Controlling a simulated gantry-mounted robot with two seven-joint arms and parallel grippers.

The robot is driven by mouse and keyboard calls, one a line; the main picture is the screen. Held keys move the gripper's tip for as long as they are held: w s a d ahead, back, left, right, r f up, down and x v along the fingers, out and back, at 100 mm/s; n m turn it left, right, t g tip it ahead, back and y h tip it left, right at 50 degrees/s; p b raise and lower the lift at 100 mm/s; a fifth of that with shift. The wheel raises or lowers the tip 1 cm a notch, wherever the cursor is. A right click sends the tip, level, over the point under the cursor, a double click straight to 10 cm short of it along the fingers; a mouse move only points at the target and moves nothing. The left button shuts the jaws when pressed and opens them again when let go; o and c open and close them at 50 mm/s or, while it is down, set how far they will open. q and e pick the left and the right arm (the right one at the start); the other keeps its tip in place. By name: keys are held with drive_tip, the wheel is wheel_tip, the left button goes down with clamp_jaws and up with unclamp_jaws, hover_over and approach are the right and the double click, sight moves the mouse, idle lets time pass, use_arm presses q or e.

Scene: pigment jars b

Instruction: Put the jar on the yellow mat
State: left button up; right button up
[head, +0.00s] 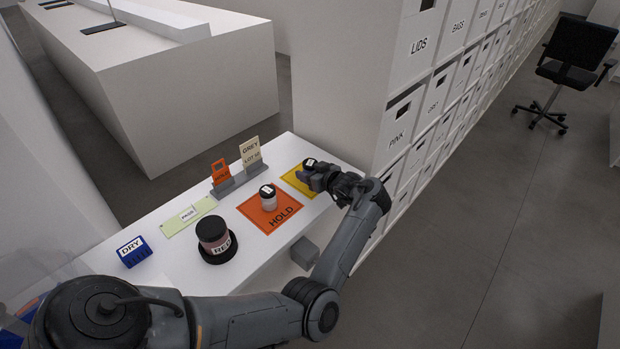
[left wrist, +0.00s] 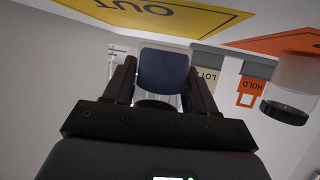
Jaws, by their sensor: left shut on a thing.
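My left gripper (head: 313,177) reaches in over the yellow mat (head: 291,180) at the far right end of the white table. It is shut on a jar with a black lid (head: 309,162) and a white label on top. In the left wrist view, upside down, the held jar (left wrist: 163,72) shows dark blue between the two fingers (left wrist: 160,95). The yellow mat, marked OUT, shows beyond it (left wrist: 160,12). I cannot tell whether the jar touches the mat. My right gripper is not in view.
Another black-lidded jar (head: 268,199) stands on the orange HOLD mat (head: 286,213). Upright HOLD (head: 220,171) and GREY LOT (head: 250,153) signs stand behind. Labelled drawers (head: 402,118) rise at right.

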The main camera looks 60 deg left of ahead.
use_arm(q)
drive_tip(key=shift+f, duration=1)
drive_tip(key=shift+f, duration=0.1)
drive_tip(key=o, duration=1.1)
drive_tip(key=shift+c, duration=0.2)
drive_tip(key=shift+d+r, duration=0.2)
drive_tip(key=shift+d, duration=0.05)
drive_tip(key=p+v, duration=0.2)
drive_tip(key=v, duration=0.9)
drive_tip(key=shift+d+r, duration=0.15)
drive_tip(key=shift+d, duration=0.05)
